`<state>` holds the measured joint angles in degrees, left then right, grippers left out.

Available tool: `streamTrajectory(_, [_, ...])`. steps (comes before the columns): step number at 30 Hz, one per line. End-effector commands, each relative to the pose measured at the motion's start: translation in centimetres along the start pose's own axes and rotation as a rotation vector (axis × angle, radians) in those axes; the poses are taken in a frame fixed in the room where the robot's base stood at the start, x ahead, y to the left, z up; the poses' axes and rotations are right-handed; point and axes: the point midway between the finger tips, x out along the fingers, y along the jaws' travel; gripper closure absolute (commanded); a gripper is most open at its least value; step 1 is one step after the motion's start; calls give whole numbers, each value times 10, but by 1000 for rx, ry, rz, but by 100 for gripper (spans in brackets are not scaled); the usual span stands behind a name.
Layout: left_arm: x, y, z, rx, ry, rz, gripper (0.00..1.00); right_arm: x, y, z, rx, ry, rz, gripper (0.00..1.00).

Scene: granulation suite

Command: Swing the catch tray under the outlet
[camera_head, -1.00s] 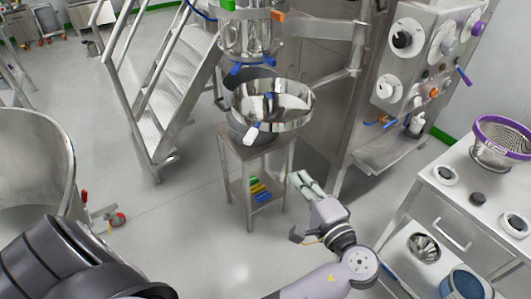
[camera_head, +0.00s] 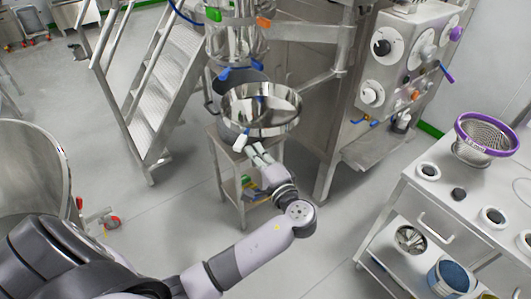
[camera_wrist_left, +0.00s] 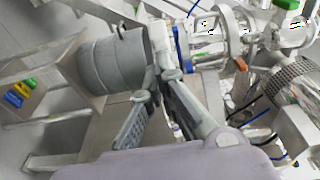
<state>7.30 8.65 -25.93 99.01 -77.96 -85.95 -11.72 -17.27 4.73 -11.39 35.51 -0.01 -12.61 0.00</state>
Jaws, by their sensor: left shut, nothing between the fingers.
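The catch tray (camera_head: 285,123) is a shiny round steel bowl in the head view, low beside the steel outlet column (camera_head: 236,45). It looks offset to the right of the column. A short white handle (camera_head: 240,141) with blue shows at its near rim. My left gripper (camera_head: 257,151) is just below the near rim, right of the handle, shut and empty; I cannot tell whether it touches the tray. In the left wrist view its fingers (camera_wrist_left: 160,72) are beside a grey bucket (camera_wrist_left: 108,66). My right gripper is not in view.
A steel stand (camera_head: 220,153) is below the tray. Steel stairs (camera_head: 160,75) are to its left, and a control cabinet (camera_head: 400,65) is to its right. A trolley (camera_head: 425,203) bears a purple-rimmed basket (camera_head: 487,137). The floor in front is clear.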

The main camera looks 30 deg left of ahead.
Motion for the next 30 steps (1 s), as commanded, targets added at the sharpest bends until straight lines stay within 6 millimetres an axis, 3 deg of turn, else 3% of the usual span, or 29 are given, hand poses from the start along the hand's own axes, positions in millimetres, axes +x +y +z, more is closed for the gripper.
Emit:
streamTrajectory(11, [2, 0, 2, 0, 1, 0, 100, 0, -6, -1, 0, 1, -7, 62])
streamTrajectory(17, [16, 0, 10, 2, 27, -3, 100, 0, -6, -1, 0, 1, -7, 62])
streamTrajectory(23, [62, 0, 32, 5, 113, -7, 100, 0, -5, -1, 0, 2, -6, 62])
streamTrajectory(30, [156, 2, 60, 7, 285, -9, 100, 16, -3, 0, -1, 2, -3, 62])
